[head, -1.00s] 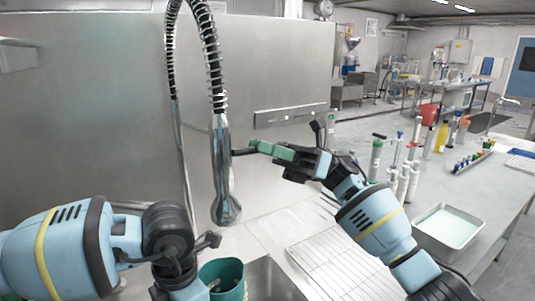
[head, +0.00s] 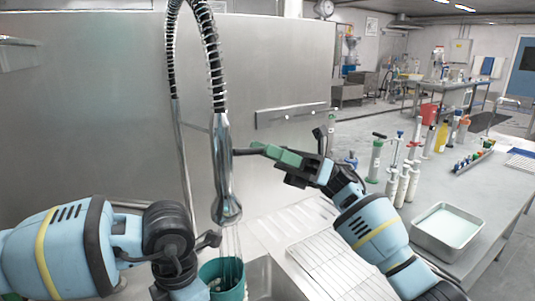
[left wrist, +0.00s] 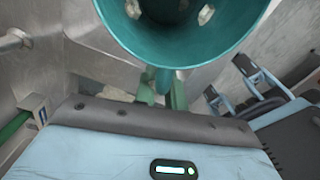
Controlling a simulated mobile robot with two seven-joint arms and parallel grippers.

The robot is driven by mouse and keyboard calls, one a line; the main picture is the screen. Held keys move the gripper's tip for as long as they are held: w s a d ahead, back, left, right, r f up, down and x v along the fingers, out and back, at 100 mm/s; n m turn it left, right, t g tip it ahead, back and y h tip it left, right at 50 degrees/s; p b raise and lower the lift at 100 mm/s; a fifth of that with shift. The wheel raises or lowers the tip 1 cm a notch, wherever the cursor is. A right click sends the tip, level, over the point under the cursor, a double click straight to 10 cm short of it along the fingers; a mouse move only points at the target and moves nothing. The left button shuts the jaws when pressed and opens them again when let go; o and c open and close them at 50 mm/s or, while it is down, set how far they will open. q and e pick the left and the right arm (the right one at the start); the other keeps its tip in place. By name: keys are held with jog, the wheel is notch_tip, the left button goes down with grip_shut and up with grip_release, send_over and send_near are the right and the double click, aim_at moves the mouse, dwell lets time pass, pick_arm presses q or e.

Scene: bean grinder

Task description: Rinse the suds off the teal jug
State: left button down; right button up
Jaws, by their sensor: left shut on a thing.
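The teal jug (head: 209,272) is at the bottom of the head view, under the spray head. Thin water streams (head: 231,243) fall into its mouth. In the left wrist view the jug (left wrist: 185,52) fills the top, with pale suds patches on its inner wall. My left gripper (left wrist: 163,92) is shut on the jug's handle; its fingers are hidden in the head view. My right gripper (head: 277,154) has its green fingers at the dark lever of the metal spray tap (head: 223,165); the gap between them is not clear.
The sink (head: 262,278) lies beside the jug, with a ridged drainboard (head: 325,255) to its right. A metal tray of pale liquid (head: 447,226), several bottles and a tube rack (head: 472,161) stand on the right counter. A steel wall is behind the tap.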

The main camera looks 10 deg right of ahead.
jog(key=v, duration=1.1)
jog(key=shift+c, duration=0.3)
